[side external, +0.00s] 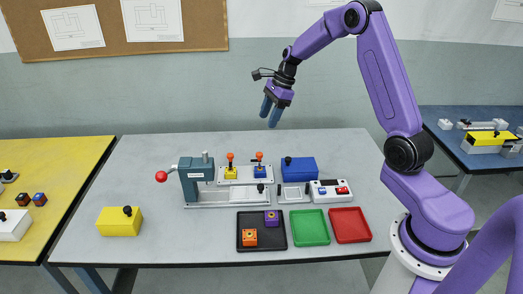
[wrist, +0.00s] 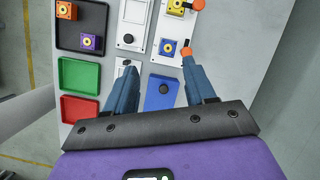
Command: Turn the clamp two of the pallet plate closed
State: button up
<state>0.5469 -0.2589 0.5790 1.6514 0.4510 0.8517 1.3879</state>
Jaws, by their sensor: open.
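In the wrist view an orange knob (wrist: 187,52) lies beside the blue block (wrist: 168,47). No label shows which is clamp two. My gripper (side external: 272,112) is open and empty, high above the table behind the plate.
A blue box (side external: 301,168) and a white button box (side external: 329,190) are right of the fixture. A grey press (side external: 196,178) with a red-ball lever stands left. Black (side external: 262,245), green (side external: 310,227) and red (side external: 350,225) trays lie in front. A yellow box (side external: 119,221) sits front left.

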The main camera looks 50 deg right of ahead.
jog(key=w+d+f+m, duration=0.1)
jog(key=d+f+m, duration=0.1)
jog(key=d+m, duration=0.35)
jog(key=n+t, duration=0.1)
send_near(259, 154)
jog(key=x, duration=0.8)
jog(key=shift+d, duration=0.15)
jog(key=shift+r, duration=0.1)
grip_shut()
